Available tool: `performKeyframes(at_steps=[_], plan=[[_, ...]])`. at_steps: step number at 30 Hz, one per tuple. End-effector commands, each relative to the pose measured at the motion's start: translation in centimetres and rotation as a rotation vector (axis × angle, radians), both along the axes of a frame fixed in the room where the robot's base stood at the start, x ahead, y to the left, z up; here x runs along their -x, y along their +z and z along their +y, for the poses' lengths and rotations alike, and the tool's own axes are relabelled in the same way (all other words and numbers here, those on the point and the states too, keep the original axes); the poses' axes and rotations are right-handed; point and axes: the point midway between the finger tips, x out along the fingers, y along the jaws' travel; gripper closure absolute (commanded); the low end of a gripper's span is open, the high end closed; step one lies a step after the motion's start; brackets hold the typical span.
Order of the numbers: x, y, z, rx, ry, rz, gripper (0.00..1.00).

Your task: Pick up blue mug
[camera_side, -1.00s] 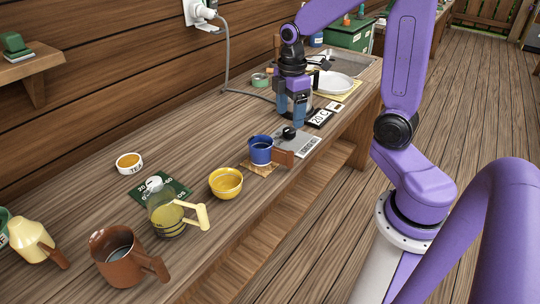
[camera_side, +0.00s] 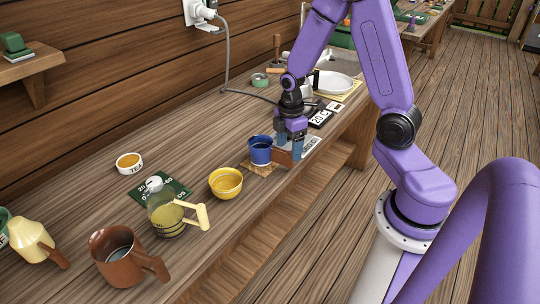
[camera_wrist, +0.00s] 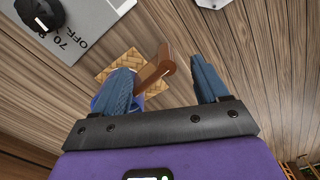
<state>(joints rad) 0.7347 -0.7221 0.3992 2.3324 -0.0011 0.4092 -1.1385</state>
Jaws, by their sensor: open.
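The blue mug (camera_side: 260,152) stands upright on a woven mat (camera_side: 256,168) near the bench's front edge. Its brown handle (camera_wrist: 152,72) points toward the front. My gripper (camera_side: 290,150) is low at the handle side of the mug. In the wrist view my gripper (camera_wrist: 160,70) has its two blue fingers apart, with the handle showing between them. The left finger hides much of the mug (camera_wrist: 137,101) there. I cannot tell whether either finger touches the handle.
A yellow bowl (camera_side: 226,183) stands close to the left of the mug. A yellow-banded glass jug (camera_side: 167,220) and a brown mug (camera_side: 113,262) are nearer the camera.

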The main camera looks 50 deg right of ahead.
Motion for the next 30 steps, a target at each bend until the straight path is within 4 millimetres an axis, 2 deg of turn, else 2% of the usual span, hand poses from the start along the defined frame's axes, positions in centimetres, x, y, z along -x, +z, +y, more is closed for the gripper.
performKeyframes(at_steps=[7,18,28,29,30], plan=[[0.0,-1.2,0.0,0.0,0.0,0.002,0.26],[-0.1,-5.1,0.0,0.0,0.0,0.002,0.26],[-0.2,-5.6,0.0,0.0,0.0,-0.001,0.26],[-0.2,-5.6,0.0,0.0,0.0,-0.001,0.3],[-0.2,-5.6,0.0,0.0,0.0,-0.001,0.43]])
